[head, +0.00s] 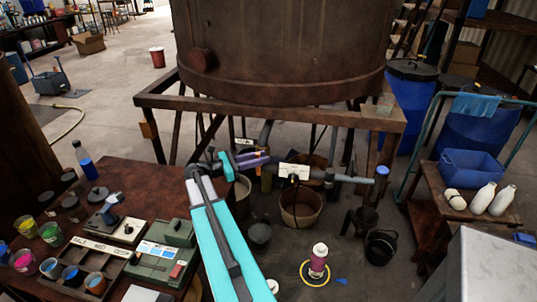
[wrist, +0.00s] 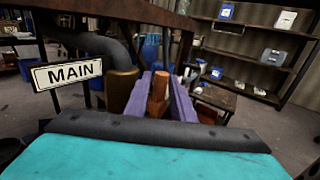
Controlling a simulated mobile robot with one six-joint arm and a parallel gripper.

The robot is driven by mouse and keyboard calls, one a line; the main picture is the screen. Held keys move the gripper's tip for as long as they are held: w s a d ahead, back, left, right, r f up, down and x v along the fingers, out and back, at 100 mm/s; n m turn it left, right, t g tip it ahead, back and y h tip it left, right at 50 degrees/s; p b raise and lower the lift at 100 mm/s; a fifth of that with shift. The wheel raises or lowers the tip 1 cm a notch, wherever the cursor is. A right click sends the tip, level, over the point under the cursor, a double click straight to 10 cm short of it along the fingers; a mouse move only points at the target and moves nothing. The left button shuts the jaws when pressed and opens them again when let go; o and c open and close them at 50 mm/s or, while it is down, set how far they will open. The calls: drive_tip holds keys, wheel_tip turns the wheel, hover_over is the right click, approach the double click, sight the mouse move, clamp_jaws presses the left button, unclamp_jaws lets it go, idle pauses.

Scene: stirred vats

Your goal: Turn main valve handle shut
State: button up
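The main valve handle (wrist: 158,95) is an orange-brown bar in the wrist view, beside a dull brass-coloured valve body (wrist: 121,90). A white sign reading MAIN (wrist: 68,73) stands to its left. My gripper (wrist: 162,92) has purple fingers, one on each side of the handle. They appear closed against it, with little or no gap showing. In the head view my gripper (head: 256,161) is under the front of the vat frame, with a bit of orange between the fingers. The fingers partly hide the handle there.
The large rusty vat (head: 285,50) stands on a metal frame (head: 270,112) above. Right of my gripper is a grey pipe with a white plate (head: 294,171), over a bucket (head: 300,207). A cluttered bench (head: 125,175) is on the left. A black bucket (head: 381,247) stands at right.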

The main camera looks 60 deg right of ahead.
drive_tip(key=shift+p+x, duration=0.35)
drive_tip(key=shift+x, duration=1.4)
clamp_jaws()
